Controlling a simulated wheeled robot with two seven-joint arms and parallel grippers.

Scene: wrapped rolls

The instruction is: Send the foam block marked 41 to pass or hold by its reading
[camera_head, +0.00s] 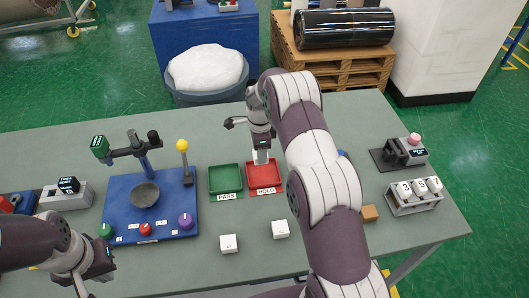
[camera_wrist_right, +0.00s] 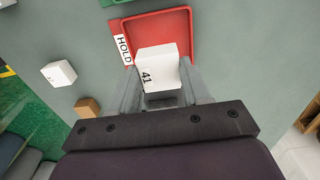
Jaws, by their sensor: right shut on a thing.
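The white foam block marked 41 (camera_wrist_right: 157,68) is between the fingers of my right gripper (camera_wrist_right: 160,85), which is shut on it. In the right wrist view the block is over the red HOLD tray (camera_wrist_right: 160,22); I cannot tell whether it touches the tray floor. In the head view my right gripper (camera_head: 261,158) points down at the red HOLD tray (camera_head: 278,181). The green PASS tray (camera_head: 225,180) beside it is empty. My left gripper (camera_head: 98,268) is low at the left, in front of the blue station; its jaw opening is unclear.
The blue station (camera_head: 170,222) carries a dark bowl (camera_head: 145,194), coloured knobs, a yellow-topped lever (camera_head: 182,146) and an unreadable display (camera_head: 100,146). Two white blocks (camera_head: 228,243) (camera_head: 280,229) lie at the front.

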